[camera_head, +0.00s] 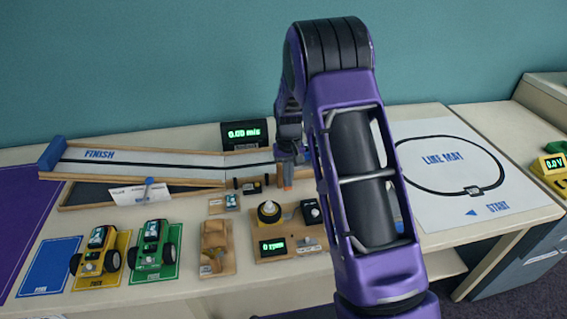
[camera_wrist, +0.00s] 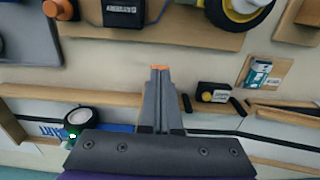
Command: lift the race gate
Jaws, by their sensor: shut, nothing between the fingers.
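A long wooden race track (camera_head: 195,164) marked FINISH runs across the back of the table. Two short black posts (camera_head: 236,183) stand by its near edge, with a small black box with a yellow knob (camera_head: 251,187) beside them. In the wrist view the posts (camera_wrist: 186,103) flank the box (camera_wrist: 214,92). I cannot tell whether these belong to the race gate; no gate bar shows clearly. My arm hides the track's right end.
A dark-wheeled car (camera_wrist: 80,121) is on the track beside my gripper. A timer display (camera_head: 245,133) stands behind it. In front are a motor board (camera_head: 287,242), a wooden block (camera_head: 214,248), green (camera_head: 153,245) and yellow cars (camera_head: 97,251). A line mat (camera_head: 450,205) lies right.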

